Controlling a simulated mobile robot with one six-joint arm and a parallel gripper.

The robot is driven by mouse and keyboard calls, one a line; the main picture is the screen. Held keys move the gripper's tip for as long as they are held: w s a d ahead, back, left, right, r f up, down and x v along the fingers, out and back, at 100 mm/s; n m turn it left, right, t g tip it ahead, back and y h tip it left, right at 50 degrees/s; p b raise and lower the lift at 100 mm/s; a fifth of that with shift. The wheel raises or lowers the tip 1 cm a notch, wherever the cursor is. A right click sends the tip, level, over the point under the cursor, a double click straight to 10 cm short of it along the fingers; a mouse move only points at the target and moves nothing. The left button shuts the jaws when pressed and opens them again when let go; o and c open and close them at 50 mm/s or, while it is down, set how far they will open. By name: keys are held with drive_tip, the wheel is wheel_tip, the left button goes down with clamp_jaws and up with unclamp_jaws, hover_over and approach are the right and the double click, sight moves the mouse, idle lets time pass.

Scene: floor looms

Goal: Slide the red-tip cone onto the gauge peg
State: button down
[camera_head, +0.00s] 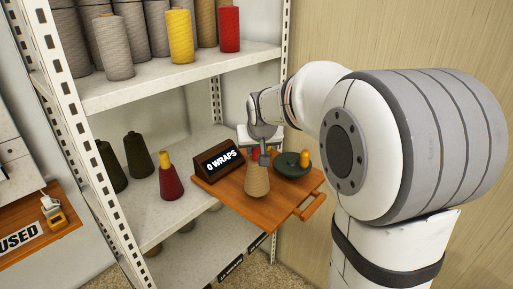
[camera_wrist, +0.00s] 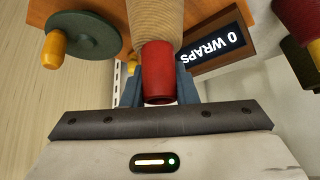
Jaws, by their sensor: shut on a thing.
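The red-tip cone is a tan wound cone (camera_head: 257,181) with a red tip, and it also shows in the wrist view (camera_wrist: 158,18). My gripper (camera_head: 264,156) is shut on its red tip, with a finger on either side in the wrist view (camera_wrist: 156,82). The cone is upright over the wooden tray; I cannot tell whether its base touches.
A "0 WRAPS" sign (camera_head: 219,161) stands on the wooden tray (camera_head: 232,193), left of the cone. A dark red cone with a yellow tip (camera_head: 171,182) and dark cones (camera_head: 138,156) stand left on the shelf. The upper shelf (camera_head: 180,73) overhangs behind.

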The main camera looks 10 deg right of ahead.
sight(256, 157)
idle(0.3)
drive_tip(key=shift+f+b, duration=0.5)
drive_tip(key=shift+f, duration=0.2)
idle(0.6)
drive_tip(key=shift+f+b, duration=0.85)
drive_tip(key=c, duration=1.1)
unclamp_jaws()
drive_tip(key=shift+f, duration=0.1)
